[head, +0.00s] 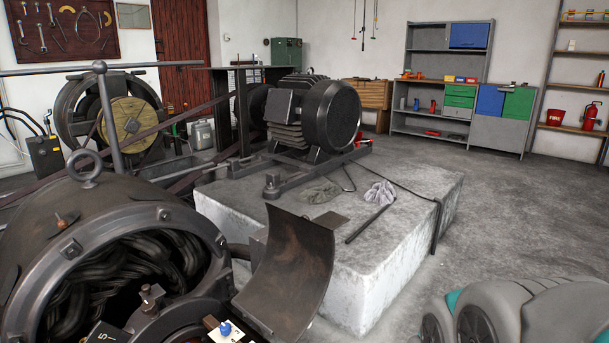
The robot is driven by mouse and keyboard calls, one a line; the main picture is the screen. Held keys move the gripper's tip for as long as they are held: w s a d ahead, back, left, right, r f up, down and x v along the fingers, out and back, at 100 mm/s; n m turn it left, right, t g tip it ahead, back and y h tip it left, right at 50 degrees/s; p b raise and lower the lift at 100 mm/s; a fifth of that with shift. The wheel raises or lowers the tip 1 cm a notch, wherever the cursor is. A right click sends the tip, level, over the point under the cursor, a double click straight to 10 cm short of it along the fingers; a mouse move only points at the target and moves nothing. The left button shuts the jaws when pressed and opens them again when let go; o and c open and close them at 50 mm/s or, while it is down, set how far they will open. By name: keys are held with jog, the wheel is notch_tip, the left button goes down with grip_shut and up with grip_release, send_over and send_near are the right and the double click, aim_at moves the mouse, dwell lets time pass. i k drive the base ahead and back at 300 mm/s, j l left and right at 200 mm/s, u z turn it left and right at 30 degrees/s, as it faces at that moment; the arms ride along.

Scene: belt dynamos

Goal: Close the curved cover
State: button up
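The curved cover (287,273) is a dark, worn metal plate, bent in an arc, in the lower middle of the head view. It stands swung out to the right of the large dynamo housing (95,222), in front of the concrete block. The housing's round front opening (110,285) is uncovered, and thick dark windings show inside. The cover's lower left edge is near the housing's rim; I cannot make out the hinge clearly. My gripper is not in view.
A concrete block (400,250) bearing a dark motor (315,112) stands just behind the cover, with a rod (368,224) and cloths on top. A tag with a blue knob (225,329) is at the bottom edge. Grey floor (520,215) is open on the right.

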aim_at(289, 284)
jog(key=l+u, duration=0.1)
jog(key=u, duration=0.3)
jog(key=l+u, duration=0.15)
jog(key=u, duration=0.25)
jog(key=l+u, duration=0.1)
jog(key=u, duration=0.25)
jog(key=k+l+u, duration=0.2)
jog(key=l, duration=0.3)
jog(key=k+l+u, duration=0.2)
jog(key=l, duration=0.3)
jog(key=k+l+u, duration=0.2)
jog(key=l, duration=0.3)
jog(key=k+l+u, duration=0.2)
jog(key=l, duration=0.25)
jog(key=k+l+u, duration=0.2)
jog(key=l, duration=0.2)
jog(key=i+l+u, duration=0.1)
jog(key=l, duration=0.2)
jog(key=i+l, duration=0.15)
jog(key=l, duration=0.15)
jog(key=i+l+u, duration=0.15)
jog(key=l, duration=0.15)
jog(key=i+l+u, duration=0.25)
jog(key=i+l, duration=0.45)
jog(key=i, duration=0.15)
jog(key=k+j+u, duration=0.15)
jog(key=k+j, duration=0.45)
